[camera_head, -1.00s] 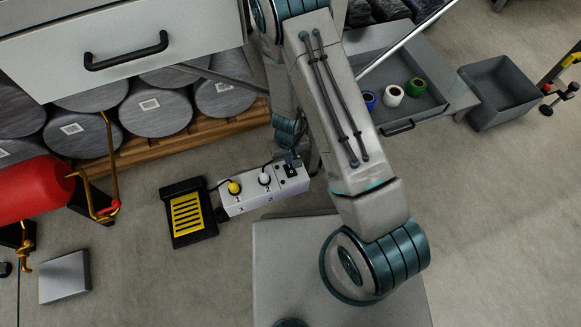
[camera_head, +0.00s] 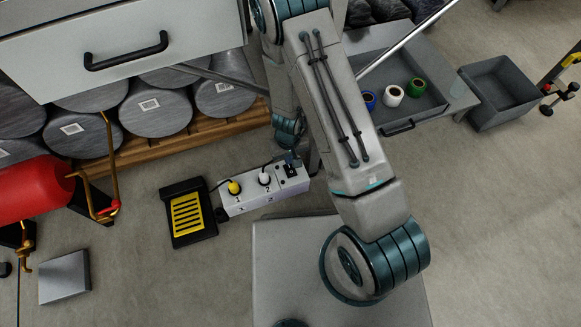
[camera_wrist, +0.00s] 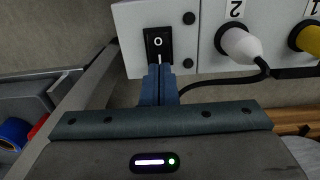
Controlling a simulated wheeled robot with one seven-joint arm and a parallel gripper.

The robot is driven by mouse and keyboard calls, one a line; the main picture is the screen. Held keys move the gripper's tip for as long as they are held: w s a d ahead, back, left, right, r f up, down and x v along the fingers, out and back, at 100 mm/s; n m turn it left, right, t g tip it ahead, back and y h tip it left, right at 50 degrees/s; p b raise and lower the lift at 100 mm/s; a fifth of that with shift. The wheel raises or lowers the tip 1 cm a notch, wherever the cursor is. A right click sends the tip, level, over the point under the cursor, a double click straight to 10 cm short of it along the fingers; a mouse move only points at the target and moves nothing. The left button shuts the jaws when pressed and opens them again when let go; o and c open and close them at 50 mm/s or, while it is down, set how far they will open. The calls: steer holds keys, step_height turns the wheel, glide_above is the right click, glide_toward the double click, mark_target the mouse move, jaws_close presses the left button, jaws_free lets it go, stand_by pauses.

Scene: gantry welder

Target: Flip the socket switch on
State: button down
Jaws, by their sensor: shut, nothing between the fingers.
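The socket box (camera_head: 250,194) is a white block with a black rocker switch (camera_head: 290,170) at its right end in the head view. In the wrist view the socket box (camera_wrist: 200,50) fills the top, and the black switch (camera_wrist: 158,44) shows a white "O" and a white line. My gripper (camera_wrist: 159,72) is shut and empty, its blue fingertips at the lower edge of the switch. They appear to touch it or nearly so; contact cannot be told. In the head view my gripper (camera_head: 291,160) is beside the switch, partly hidden by my arm.
A white plug (camera_wrist: 240,45) and a yellow plug (camera_wrist: 308,38) sit in sockets 2 and 1, with a black cable below. A black and yellow pedal (camera_head: 187,213) lies left of the box. An open drawer (camera_head: 425,97) holds tape rolls.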

steer(key=shift+f+b, duration=0.9)
steer(key=shift+f, duration=0.15)
stand_by(0.8)
steer(key=shift+r, duration=0.15)
step_height(320, 180, up, 7)
steer(key=p, duration=0.6)
stand_by(0.6)
